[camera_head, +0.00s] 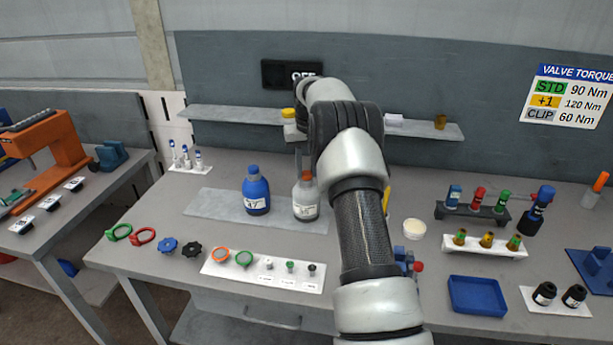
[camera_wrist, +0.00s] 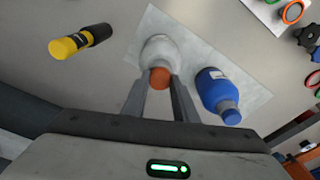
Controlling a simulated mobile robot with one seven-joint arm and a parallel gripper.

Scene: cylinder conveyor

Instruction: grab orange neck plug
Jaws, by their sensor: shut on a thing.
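The orange neck plug (camera_head: 307,176) sits at the top of a whitish-grey bottle (camera_head: 306,202) that stands upright on a grey mat. In the wrist view the orange plug (camera_wrist: 159,78) is between the fingertips of my gripper (camera_wrist: 160,84), which is shut on it. The white bottle (camera_wrist: 161,50) shows just beyond the plug. In the head view my arm hides part of the gripper. I cannot tell whether the plug is still seated in the bottle neck.
A blue bottle (camera_head: 256,192) stands close on the left, also in the wrist view (camera_wrist: 216,92). A yellow and black cylinder (camera_wrist: 80,41) is on the other side. Racks of small bottles (camera_head: 485,242) and a blue tray (camera_head: 477,295) are on the right. A shelf (camera_head: 235,116) runs behind.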

